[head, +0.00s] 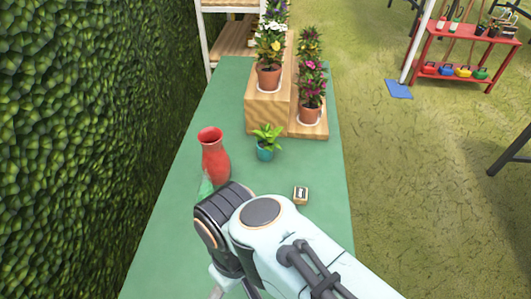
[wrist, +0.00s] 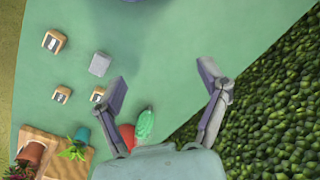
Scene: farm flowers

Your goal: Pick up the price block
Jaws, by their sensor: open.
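Small wooden blocks with a dark-and-white face, price-block-like, lie on the green table. In the head view one such block (head: 301,194) sits right of my arm. In the wrist view there are three: a larger one (wrist: 54,41) at upper left, one (wrist: 61,94) below it, and one (wrist: 97,94) close to the left finger. I cannot tell which one is meant. My gripper (wrist: 163,78) is open and empty, its fingers spread wide above bare table, with the blocks to its left. In the head view my arm hides the gripper's fingertips.
A grey block (wrist: 99,64) lies among the wooden ones. A small teal-potted plant (head: 265,145) and a wooden stepped stand (head: 270,108) with flowers are behind. A hedge (head: 80,130) borders the left.

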